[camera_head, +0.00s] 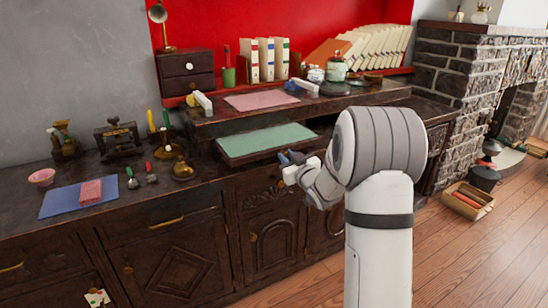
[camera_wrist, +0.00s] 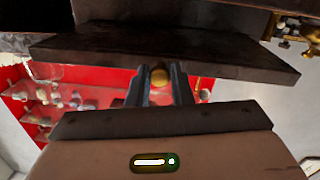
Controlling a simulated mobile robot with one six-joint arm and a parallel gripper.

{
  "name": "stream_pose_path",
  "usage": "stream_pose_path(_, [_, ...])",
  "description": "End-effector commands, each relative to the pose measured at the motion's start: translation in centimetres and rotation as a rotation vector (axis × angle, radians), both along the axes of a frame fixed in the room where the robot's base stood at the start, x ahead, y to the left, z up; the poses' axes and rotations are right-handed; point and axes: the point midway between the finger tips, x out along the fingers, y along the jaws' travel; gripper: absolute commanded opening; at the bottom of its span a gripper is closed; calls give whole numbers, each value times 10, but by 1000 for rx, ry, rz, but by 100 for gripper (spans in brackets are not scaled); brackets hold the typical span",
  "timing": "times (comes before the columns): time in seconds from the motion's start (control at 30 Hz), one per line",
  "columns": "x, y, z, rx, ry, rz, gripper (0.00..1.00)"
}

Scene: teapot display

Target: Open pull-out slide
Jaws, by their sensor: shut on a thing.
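The pull-out slide (camera_head: 262,141) is a board with a green top. In the head view it sticks out from under the raised shelf at the back of the desk. My gripper (camera_head: 288,160) is at its front edge, and my arm hides part of that area. In the wrist view the slide is a dark wooden board (camera_wrist: 100,50) across the picture. My gripper's two dark fingers (camera_wrist: 162,80) are shut on a round brass knob (camera_wrist: 160,75) at the board's edge.
The raised shelf (camera_head: 205,126) carries a pink sheet (camera_head: 262,99), binders (camera_head: 265,60) and bottles. Left on the desk are a blue mat (camera_head: 75,203), a pink bowl (camera_head: 41,177) and small brass items. An open box (camera_head: 467,201) stands on the floor at right.

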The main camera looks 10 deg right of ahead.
Motion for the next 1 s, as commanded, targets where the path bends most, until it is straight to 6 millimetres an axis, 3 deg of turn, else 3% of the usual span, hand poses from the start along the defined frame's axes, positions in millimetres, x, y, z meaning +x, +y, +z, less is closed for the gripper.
stream_pose_path(0.3, [-38,-11,-1,-1,3,4,0])
stream_pose_path(0.77, [-44,-11,-2,1,6,8,0])
stream_pose_path(0.8, [-44,-11,-2,1,7,8,22])
stream_pose_path(1.0, [-43,-10,-1,0,4,10,38])
